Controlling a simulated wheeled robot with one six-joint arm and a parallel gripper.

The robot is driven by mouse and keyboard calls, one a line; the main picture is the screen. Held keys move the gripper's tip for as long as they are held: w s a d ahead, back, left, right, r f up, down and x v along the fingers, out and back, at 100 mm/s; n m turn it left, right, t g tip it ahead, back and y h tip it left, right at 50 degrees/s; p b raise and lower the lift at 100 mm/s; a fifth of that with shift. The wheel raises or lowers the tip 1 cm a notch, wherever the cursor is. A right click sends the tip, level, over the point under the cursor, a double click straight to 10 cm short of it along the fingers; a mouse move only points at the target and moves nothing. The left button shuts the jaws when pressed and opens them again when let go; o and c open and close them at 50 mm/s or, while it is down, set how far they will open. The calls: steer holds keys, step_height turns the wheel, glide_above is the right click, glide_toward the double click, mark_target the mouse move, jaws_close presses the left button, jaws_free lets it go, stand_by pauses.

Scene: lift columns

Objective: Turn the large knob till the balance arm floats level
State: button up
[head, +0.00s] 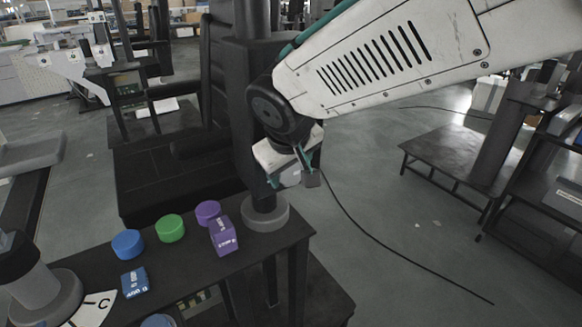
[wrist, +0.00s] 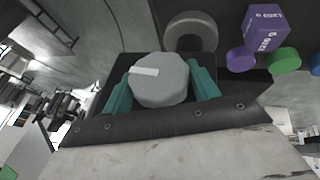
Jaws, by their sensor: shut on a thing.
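The large knob (wrist: 160,80) is grey and faceted, with a white stripe on its face pointing left in the wrist view. The teal fingers of my gripper (wrist: 161,88) lie on either side of it and are shut on it. In the head view my gripper (head: 305,172) is beside the dark column, above the dark table's right end. The knob is mostly hidden there behind my wrist and fingers. I cannot make out the balance arm with certainty in either view.
Blue (head: 127,243), green (head: 170,228) and purple (head: 208,212) round pieces stand on the dark table (head: 200,265), with a purple box (head: 223,236) and a blue box (head: 135,282). A grey collar (head: 265,213) rings the column's foot. Open floor lies to the right.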

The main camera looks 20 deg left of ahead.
mark_target(280, 179)
steer(key=t+h, duration=0.2)
steer(key=shift+s+a+f+n+t, duration=0.1)
steer(key=shift+s+a+n+t, duration=0.05)
steer(key=shift+n+t, duration=0.25)
steer(key=t+h, duration=0.2)
steer(key=t, duration=0.1)
steer(key=shift+f+n, duration=0.1)
steer(key=shift+n, duration=0.3)
steer(key=n+t+h, duration=0.1)
steer(key=t, duration=0.1)
steer(key=shift+f+t+h, duration=0.1)
steer(key=shift+t+h, duration=0.2)
steer(key=shift+t, duration=0.1)
steer(key=shift+f+n+t+h, duration=0.1)
steer(key=shift+n+t+h, duration=0.45)
steer(key=shift+t, duration=0.85)
steer(key=o, duration=1)
steer(key=shift+c, duration=0.2)
steer(key=shift+s, duration=0.15)
steer(key=v, duration=0.7)
steer(key=shift+s+a, duration=0.15)
steer(key=shift+s, duration=0.2)
